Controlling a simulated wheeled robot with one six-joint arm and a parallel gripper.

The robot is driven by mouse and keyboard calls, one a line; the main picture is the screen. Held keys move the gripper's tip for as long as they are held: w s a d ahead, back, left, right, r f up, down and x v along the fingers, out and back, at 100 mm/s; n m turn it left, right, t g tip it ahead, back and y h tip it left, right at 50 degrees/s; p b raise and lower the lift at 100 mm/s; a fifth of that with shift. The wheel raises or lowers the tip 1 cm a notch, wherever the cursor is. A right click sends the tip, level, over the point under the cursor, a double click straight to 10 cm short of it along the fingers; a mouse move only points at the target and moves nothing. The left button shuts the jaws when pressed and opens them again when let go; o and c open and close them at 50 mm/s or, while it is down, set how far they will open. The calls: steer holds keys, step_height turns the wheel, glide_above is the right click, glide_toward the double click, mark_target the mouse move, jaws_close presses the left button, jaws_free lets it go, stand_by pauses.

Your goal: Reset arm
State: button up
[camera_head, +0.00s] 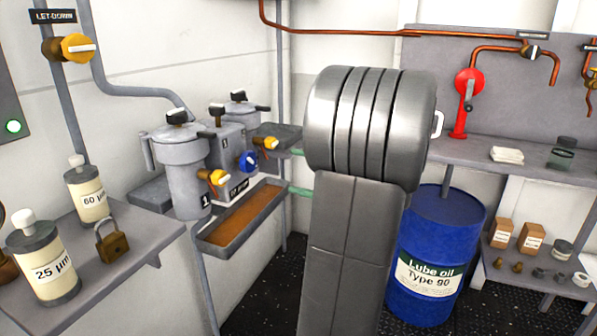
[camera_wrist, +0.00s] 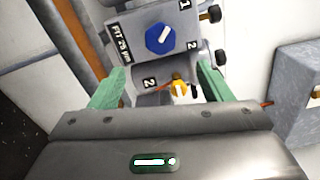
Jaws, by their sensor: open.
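My gripper (camera_wrist: 158,88) shows in the wrist view with its two green fingers spread apart and nothing between them. In the head view my grey arm fills the middle, and only small green finger parts (camera_head: 299,191) show at its left edge. Past the fingers in the wrist view is the filter unit with a blue knob (camera_wrist: 160,39), a yellow valve with a white handle (camera_wrist: 180,88) and a label reading "FIT 25 µm". The same blue knob (camera_head: 249,161) shows in the head view between the two filter housings.
A filter housing (camera_head: 180,165) stands behind a drip tray (camera_head: 240,232) holding brown liquid. The left shelf (camera_head: 150,235) bears two filter cartridges (camera_head: 92,195) (camera_head: 42,262) and a padlock (camera_head: 112,242). A blue lube oil drum (camera_head: 440,240) stands right of my arm, below a shelf (camera_head: 470,153).

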mark_target(253, 163)
steer(key=b+x, duration=0.2)
steer(key=x, duration=1.2)
steer(key=shift+d, duration=0.15)
